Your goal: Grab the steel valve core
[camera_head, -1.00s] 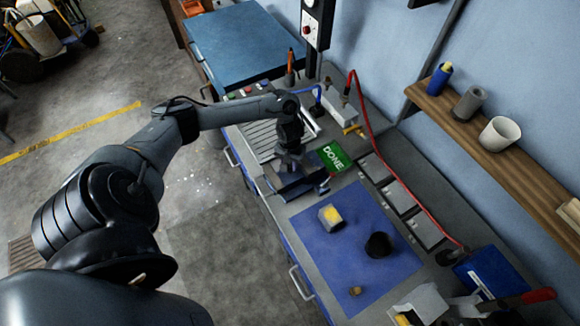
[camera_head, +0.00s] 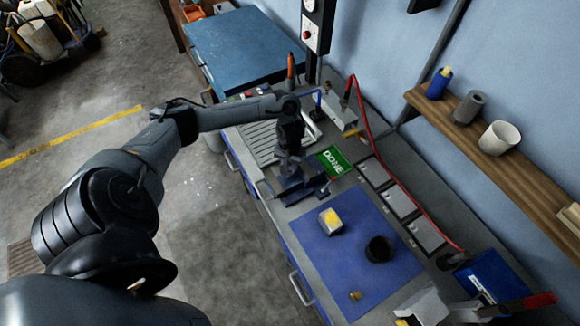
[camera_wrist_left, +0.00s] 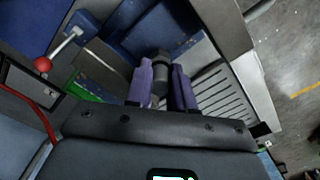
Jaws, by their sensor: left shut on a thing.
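My left gripper (camera_head: 288,160) is over the blue vise (camera_head: 299,191) on the bench in the head view. In the left wrist view, the purple fingers of my left gripper (camera_wrist_left: 163,86) are shut on a dark grey cylindrical piece, which looks like the steel valve core (camera_wrist_left: 160,66). Its far end shows beyond the fingertips, in front of the blue vise body (camera_wrist_left: 158,35). The fingers hide the rest of it. I cannot tell whether it still touches the vise. My right gripper is not clearly in view.
A blue mat (camera_head: 322,257) holds a yellow-topped block (camera_head: 330,221), a black cup (camera_head: 379,249) and a small brass piece (camera_head: 355,295). A green DONE sign (camera_head: 333,160) lies behind the vise. The vise handle has a red knob (camera_wrist_left: 43,65). A red hose (camera_head: 385,170) runs along the back.

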